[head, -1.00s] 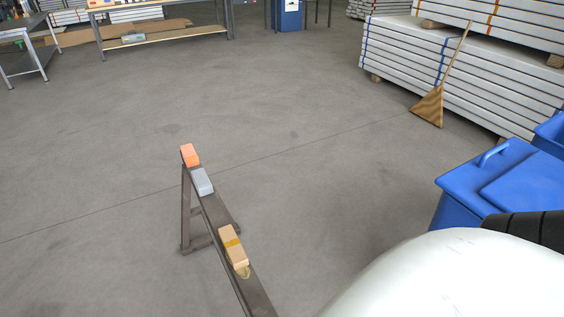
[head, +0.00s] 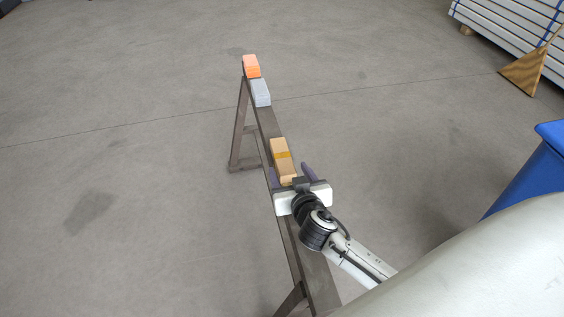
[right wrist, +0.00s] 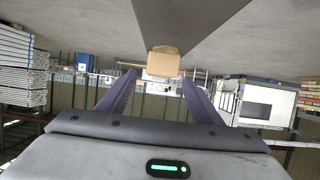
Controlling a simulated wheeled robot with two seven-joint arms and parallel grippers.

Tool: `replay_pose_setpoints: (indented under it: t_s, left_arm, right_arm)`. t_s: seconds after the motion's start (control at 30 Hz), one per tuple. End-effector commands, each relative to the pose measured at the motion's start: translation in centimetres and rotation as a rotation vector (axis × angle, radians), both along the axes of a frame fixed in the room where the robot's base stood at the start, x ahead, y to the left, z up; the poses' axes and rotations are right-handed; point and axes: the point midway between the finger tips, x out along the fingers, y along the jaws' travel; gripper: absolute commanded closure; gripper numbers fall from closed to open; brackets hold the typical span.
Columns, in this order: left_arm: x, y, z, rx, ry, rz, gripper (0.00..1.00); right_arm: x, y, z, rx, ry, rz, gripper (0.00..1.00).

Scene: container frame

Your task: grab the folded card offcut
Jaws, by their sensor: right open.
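The folded card offcut (head: 281,152) is a tan block with an orange-yellow band, lying on a narrow dark beam (head: 266,122). My right gripper (head: 289,168) is open at the offcut's near end, with one purple finger on each side. In the right wrist view the offcut (right wrist: 163,62) shows end-on, beyond and between the open fingers (right wrist: 159,77). I cannot tell whether the fingers touch it. My left gripper is not in view.
A grey block (head: 261,93) and an orange block (head: 251,66) sit farther along the beam. The floor left of the beam is clear.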

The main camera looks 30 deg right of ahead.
Motion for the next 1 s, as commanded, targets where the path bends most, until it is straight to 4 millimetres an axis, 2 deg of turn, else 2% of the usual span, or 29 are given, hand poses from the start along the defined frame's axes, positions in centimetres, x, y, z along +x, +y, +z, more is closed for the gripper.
replay_pose_setpoints:
  t_s: [0.1,0.27,0.47,0.6,0.9,1.0]
  left_arm:
    - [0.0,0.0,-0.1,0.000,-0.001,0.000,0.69]
    - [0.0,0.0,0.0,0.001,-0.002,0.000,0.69]
    - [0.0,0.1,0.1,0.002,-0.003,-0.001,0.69]
    - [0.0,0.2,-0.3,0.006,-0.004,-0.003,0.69]
    - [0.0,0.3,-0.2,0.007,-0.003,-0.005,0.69]
    - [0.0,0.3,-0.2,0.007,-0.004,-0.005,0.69]
  right_arm:
    - [1.5,-0.3,-0.6,0.000,0.000,0.002,0.41]
    - [2.5,-0.6,-0.9,0.001,0.001,0.003,0.41]
    - [5.3,-1.4,-1.2,-0.002,-0.001,0.002,0.41]
    - [6.6,-1.7,-2.1,-0.001,0.002,0.003,0.41]
    - [6.9,-1.8,-2.3,0.002,0.004,0.003,0.41]
    - [6.9,-1.8,-2.3,0.002,0.004,0.003,0.56]
